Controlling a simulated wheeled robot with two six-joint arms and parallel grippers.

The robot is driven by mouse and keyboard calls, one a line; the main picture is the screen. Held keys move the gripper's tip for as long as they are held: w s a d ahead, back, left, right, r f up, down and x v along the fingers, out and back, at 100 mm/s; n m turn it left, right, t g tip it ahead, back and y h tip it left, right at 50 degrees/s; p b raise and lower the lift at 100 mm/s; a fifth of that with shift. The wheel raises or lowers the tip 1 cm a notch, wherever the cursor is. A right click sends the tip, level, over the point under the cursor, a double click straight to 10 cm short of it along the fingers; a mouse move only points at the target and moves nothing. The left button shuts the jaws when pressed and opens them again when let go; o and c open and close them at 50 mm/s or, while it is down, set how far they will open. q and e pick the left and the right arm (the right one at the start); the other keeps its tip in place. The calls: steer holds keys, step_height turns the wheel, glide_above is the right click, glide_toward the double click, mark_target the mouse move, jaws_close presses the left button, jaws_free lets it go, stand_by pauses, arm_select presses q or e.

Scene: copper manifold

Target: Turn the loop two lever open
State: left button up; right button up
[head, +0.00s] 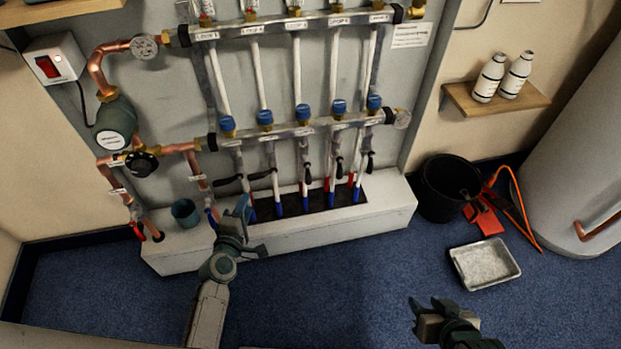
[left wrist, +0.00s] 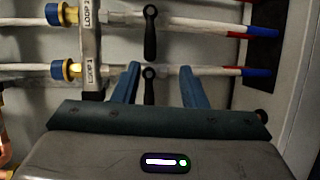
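The loop two lever is a black handle (head: 260,174) under the second blue cap of the lower manifold bar. In the left wrist view the loop two lever (left wrist: 150,36) lies crosswise to its white pipe. Below it in that view, the loop one lever (left wrist: 148,88) is also crosswise and shows between my fingers. My left gripper (head: 230,212) is open, in front of the lower pipes, with its fingers (left wrist: 158,88) apart and nothing held. My right gripper (head: 428,306) is away from the manifold over the floor at lower right; it looks open and empty.
The other three loop levers (head: 307,173) hang along their pipes. A teal cup (head: 185,212) stands on the white ledge (head: 290,232) left of my left gripper. A black bucket (head: 446,188), an orange-red dustpan (head: 487,217) and a metal tray (head: 485,264) occupy the floor at right.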

mark_target(257, 175)
arm_select(q)
steer(key=x, duration=0.3)
steer(key=r+x, duration=0.1)
steer(key=x, duration=0.7)
steer(key=shift+w+d+r+b, duration=0.2)
steer(key=shift+w+r+b, duration=0.05)
steer(key=shift+b, duration=0.15)
jaws_close()
